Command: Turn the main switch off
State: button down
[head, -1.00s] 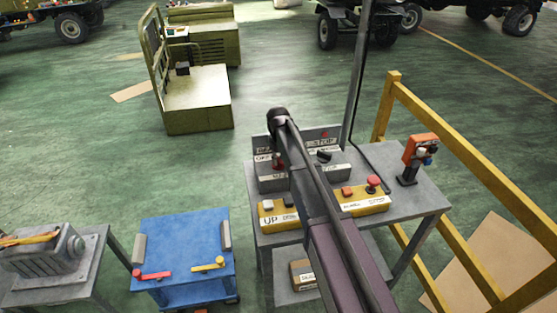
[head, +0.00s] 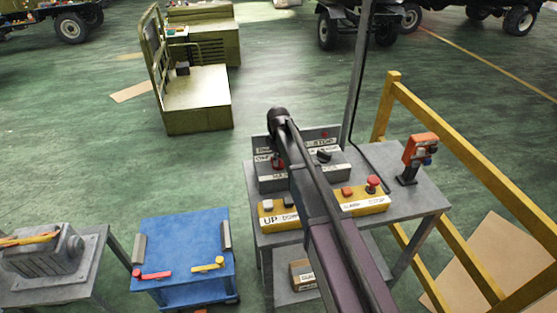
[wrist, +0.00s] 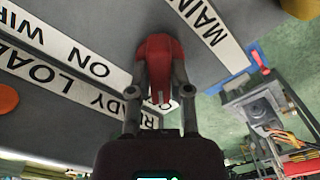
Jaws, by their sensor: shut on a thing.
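The main switch is a red knob (wrist: 158,62) on the front of a grey control box (wrist: 230,80), beside a white label that begins "MAIN". In the wrist view my gripper (wrist: 160,78) has one finger on each side of the knob and is shut on it. In the head view the red knob (head: 277,163) shows small at the left of the grey box (head: 300,181), just left of my arm. My arm crosses in front of the box and hides part of its face and labels.
A yellow button box (head: 362,203) stands in front of the grey box on the grey table (head: 425,195). An orange device (head: 420,150) stands to the right, near a yellow railing (head: 455,150). A blue cart (head: 185,245) is at the left.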

jog(key=c, duration=0.6)
grip_release()
jog(key=shift+o, duration=0.2)
jog(key=shift+m, duration=0.5)
